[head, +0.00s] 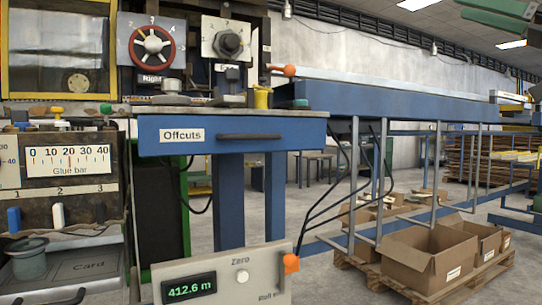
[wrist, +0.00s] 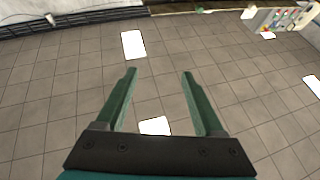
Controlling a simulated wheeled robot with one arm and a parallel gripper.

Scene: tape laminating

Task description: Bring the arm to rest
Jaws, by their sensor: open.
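My gripper (wrist: 158,72) shows in the wrist view with its two green fingers spread wide apart. Nothing is between the fingers. Behind them is a tiled ceiling (wrist: 60,110) with bright light panels, so the gripper points upward, away from the machine.
A machine with a red handwheel (head: 152,46) and a blue Offcuts drawer (head: 235,134) stands close at left. A long blue bench (head: 400,97) runs right. Cardboard boxes (head: 428,262) sit on a pallet below it. Floor (head: 330,290) is open in front.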

